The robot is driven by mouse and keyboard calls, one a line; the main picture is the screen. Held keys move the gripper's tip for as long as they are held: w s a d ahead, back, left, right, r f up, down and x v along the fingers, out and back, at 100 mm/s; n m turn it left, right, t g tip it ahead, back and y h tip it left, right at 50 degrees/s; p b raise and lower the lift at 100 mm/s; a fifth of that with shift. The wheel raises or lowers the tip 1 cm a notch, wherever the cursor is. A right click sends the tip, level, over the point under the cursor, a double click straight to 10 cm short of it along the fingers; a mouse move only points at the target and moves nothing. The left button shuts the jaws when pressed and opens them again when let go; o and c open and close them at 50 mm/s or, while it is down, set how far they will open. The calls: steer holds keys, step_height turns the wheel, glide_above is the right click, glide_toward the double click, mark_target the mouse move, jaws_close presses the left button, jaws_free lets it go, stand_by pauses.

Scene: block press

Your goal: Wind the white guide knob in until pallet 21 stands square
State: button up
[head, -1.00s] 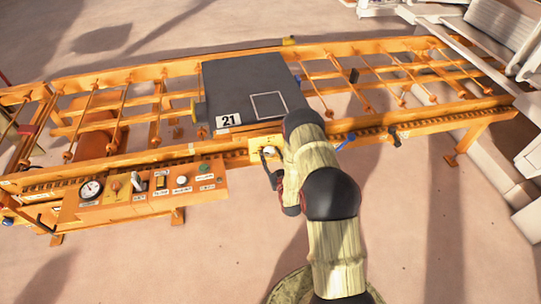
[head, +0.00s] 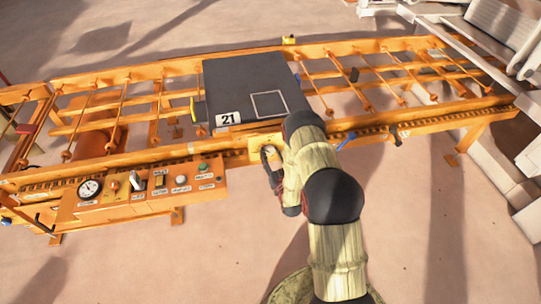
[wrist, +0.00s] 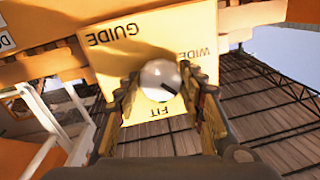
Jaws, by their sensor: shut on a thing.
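The grey pallet 21 (head: 240,85), with its white number label, lies on the orange roller frame. Its front edge slopes slightly against the front rail, but I cannot tell for sure whether it stands square. The white guide knob (wrist: 155,76) sits on a yellow plate (wrist: 140,45) marked GUIDE, WIDE and FIT. A dark mark on the knob points to the lower right. My gripper (wrist: 162,90) is shut on the knob, one finger on each side. In the head view my gripper (head: 272,158) is at the front rail just below the pallet, and the knob is hidden there.
A control box (head: 150,188) with a gauge, switches and buttons hangs on the front rail, left of my gripper. A blue lever (head: 346,141) and a dark one stick out to the right. Open floor lies in front.

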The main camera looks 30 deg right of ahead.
steer(key=o, duration=1.2)
steer(key=shift+s, duration=0.1)
steer(key=s, duration=0.4)
steer(key=s+a, duration=0.1)
steer(key=s, duration=0.2)
steer(key=s+a, duration=0.1)
steer(key=s, duration=0.3)
steer(key=shift+s+a+f, duration=0.15)
steer(key=shift+s, duration=0.15)
steer(key=shift+f, duration=0.1)
